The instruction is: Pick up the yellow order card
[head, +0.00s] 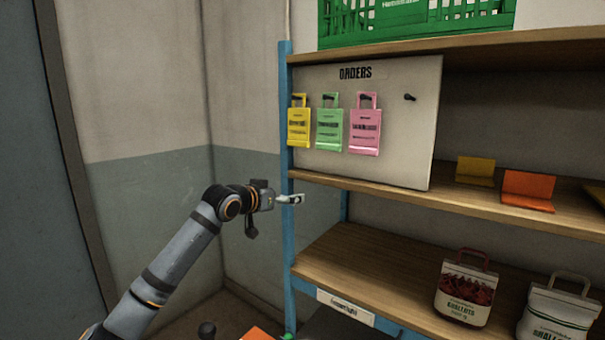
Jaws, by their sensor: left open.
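The yellow order card (299,127) hangs by its loop handle from a peg at the left end of the white ORDERS board (415,140). My left gripper (296,199) is open, in front of the blue shelf post, below the yellow card and apart from it. Nothing shows between its fingers. My right gripper is not in view.
Green (330,130) and pink (364,130) cards hang beside the yellow one; a peg (410,97) at right is bare. Yellow (475,171) and orange (528,190) stands sit on the middle shelf (455,193). Two sacks (465,292) (556,312) stand below.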

